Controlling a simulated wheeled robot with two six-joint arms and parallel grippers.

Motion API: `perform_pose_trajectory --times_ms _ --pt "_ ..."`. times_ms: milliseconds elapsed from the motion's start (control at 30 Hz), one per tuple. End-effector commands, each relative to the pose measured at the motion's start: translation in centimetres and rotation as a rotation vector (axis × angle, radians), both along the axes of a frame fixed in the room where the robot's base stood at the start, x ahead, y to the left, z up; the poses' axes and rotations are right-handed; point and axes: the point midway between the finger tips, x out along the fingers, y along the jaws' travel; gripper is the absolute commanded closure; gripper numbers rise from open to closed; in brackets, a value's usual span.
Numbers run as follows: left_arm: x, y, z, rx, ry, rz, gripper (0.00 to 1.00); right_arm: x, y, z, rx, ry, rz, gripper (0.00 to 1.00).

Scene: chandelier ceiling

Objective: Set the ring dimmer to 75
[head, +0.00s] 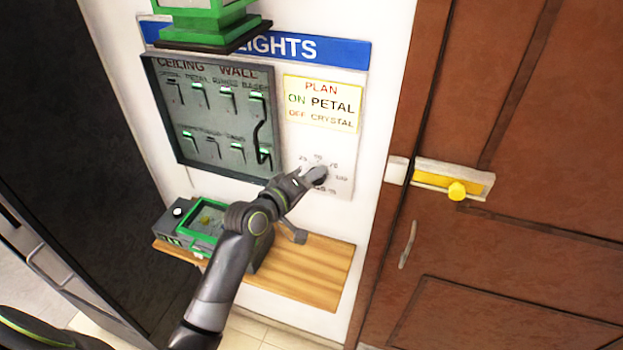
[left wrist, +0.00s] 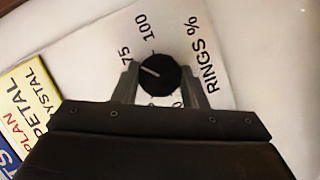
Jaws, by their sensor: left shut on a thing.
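The ring dimmer is a round black knob (left wrist: 158,75) on a white panel printed "RINGS %" (left wrist: 210,65). In the left wrist view its white pointer line points up-left, roughly toward the printed 75 (left wrist: 124,55). The 100 mark (left wrist: 147,25) stands above it. My left gripper (left wrist: 160,80) has one finger on each side of the knob and is shut on it. In the head view the left gripper (head: 307,182) reaches the dial (head: 320,175) and partly covers it, so the pointer is not readable there. My right gripper is not in view.
Left of the dial is a grey panel of switches (head: 215,160) labelled ceiling and wall. A yellow plan card (head: 320,103) hangs above the dial. Below is a wooden shelf (head: 310,275) with a green-framed box (head: 207,222).

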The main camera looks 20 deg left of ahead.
Motion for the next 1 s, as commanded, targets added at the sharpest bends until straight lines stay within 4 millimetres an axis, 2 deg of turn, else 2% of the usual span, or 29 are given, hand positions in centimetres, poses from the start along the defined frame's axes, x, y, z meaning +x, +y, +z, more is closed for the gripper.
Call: perform_pose_trajectory --times_ms 67,100,233,533,667,1000 --pt "0.0 0.0 -0.3 0.000 0.006 0.000 0.84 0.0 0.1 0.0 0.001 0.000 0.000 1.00" --pt "-0.1 0.0 -0.3 0.000 0.006 0.000 0.56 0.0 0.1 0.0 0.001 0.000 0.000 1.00" --pt "0.0 0.0 -0.2 0.000 0.005 0.000 0.40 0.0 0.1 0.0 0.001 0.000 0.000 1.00" --pt "-0.1 0.0 -0.1 0.000 0.002 0.000 0.40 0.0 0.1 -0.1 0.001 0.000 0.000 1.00" --pt "-0.8 0.3 0.0 0.000 0.001 0.000 0.40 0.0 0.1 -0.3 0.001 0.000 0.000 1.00" --pt "-5.7 2.3 0.7 0.004 0.001 -0.001 0.40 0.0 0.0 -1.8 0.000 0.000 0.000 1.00"
